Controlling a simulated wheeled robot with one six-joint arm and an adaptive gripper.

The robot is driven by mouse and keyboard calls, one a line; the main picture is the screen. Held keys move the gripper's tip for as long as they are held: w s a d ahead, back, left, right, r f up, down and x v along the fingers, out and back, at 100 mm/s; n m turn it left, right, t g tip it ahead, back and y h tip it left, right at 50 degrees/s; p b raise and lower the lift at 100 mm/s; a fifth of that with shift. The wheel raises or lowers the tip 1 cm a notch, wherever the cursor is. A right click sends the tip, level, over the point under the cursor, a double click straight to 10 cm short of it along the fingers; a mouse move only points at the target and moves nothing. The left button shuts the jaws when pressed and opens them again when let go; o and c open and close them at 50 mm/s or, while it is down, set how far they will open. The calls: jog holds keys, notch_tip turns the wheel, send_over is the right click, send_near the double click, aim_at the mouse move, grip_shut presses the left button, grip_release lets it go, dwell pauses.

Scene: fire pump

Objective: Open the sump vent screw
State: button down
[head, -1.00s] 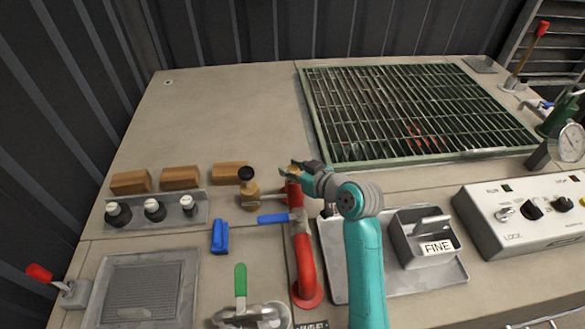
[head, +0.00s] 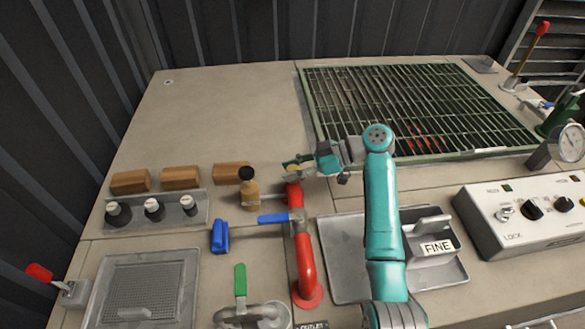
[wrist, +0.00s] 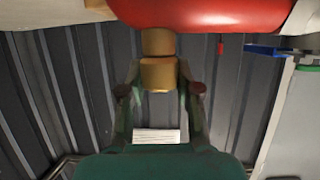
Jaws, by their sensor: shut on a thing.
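A brass screw (wrist: 160,75), which looks like the sump vent screw, sticks out of the red pipe (wrist: 200,12) in the wrist view. My gripper (wrist: 160,90) has one finger on each side of it and is shut on it. In the head view my gripper (head: 293,170) is at the top end of the red pipe (head: 305,260). There the fingers and wrist mostly hide the screw.
A brass valve with a black knob (head: 248,188) stands just left of the pipe. A green grating (head: 420,110) lies behind my arm, and a grey tray (head: 345,270) with a FINE box (head: 437,247) lies to the right.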

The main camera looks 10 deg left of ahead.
aim_at(292, 168)
jog(key=shift+n+g+h, duration=0.5)
jog(key=shift+n+g, duration=0.6)
jog(key=shift+g, duration=0.2)
jog(key=c, duration=0.8)
grip_release()
notch_tip(292, 168, up, 10)
jog(key=shift+f, duration=0.1)
